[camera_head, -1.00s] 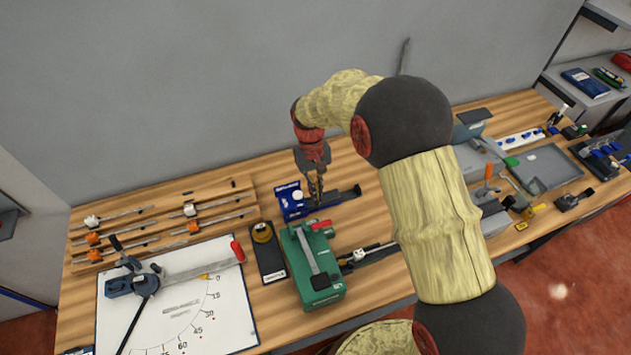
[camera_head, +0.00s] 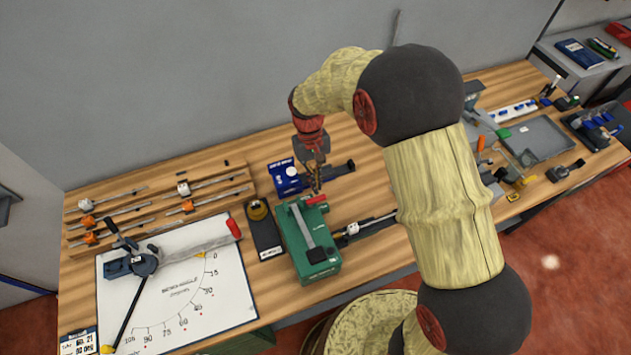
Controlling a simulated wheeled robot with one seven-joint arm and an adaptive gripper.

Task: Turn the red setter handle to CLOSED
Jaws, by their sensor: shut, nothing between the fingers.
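A short red handle (camera_head: 317,200) sticks out at the far right edge of the green box-shaped device (camera_head: 327,268), which has a grey bar along its top. No CLOSED marking is legible. Another red grip (camera_head: 234,228) ends the long grey arm on the white angle board; I cannot tell by label which one is the setter. My gripper (camera_head: 316,188) is shut and empty. It points down just beyond the red handle on the green device, very close to it in the picture; contact cannot be made out.
A black block with a yellow top (camera_head: 262,228) stands left of the green device. The angle board (camera_head: 200,290) fills the left front. A grey tray (camera_head: 540,138) lies at the right.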

